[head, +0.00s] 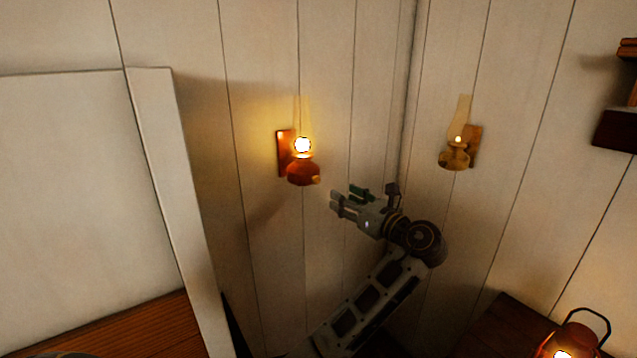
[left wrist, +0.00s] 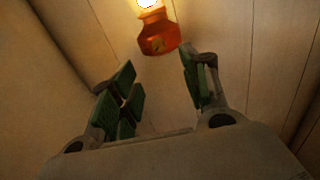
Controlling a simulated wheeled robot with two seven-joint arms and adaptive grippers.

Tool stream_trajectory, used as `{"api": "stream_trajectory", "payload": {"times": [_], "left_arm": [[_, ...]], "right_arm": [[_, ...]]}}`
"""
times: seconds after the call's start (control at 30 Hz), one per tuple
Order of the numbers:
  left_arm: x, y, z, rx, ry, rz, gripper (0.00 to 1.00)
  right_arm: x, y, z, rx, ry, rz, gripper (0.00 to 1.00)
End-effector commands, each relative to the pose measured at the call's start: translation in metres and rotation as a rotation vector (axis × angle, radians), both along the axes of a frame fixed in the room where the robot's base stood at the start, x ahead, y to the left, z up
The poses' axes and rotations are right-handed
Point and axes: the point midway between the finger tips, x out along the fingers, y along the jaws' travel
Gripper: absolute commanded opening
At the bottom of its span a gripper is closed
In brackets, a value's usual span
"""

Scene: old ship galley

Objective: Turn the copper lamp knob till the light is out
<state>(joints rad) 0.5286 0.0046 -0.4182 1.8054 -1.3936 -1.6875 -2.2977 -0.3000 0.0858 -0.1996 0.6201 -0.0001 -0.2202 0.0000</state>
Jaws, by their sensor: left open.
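The copper lamp (head: 301,174) hangs on the wall in the middle of the head view, and its flame glows brightly. Its small knob (head: 316,180) sits at the lower right of the round base. My left gripper (head: 345,198) is open and empty, to the right of the lamp and a little lower, apart from it. In the left wrist view, the copper lamp (left wrist: 158,35) is at the top, beyond the open fingers (left wrist: 158,88), and its knob (left wrist: 158,46) shows on the front of the base. My right gripper is not in view.
A brass lamp (head: 455,158) with a small flame hangs on the right wall, past the corner. A lit lantern (head: 577,340) stands at the lower right. A shelf (head: 615,130) juts out at the right edge. A white panel (head: 85,180) fills the left.

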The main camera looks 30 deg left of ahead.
Motion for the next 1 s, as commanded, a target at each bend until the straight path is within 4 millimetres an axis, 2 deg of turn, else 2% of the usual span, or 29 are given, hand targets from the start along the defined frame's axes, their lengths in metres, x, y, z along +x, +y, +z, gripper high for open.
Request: {"api": "stream_trajectory", "payload": {"times": [0.5,0.8,1.0], "left_arm": [[0.024,0.06,0.002,0.0,0.001,0.002,0.46],[0.039,0.096,0.002,0.001,0.0,0.003,0.46],[0.046,0.111,0.001,0.0,0.0,0.001,0.46]], "right_arm": [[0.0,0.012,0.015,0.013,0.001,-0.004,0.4],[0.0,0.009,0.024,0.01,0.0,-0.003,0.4],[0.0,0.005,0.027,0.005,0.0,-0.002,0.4]]}}
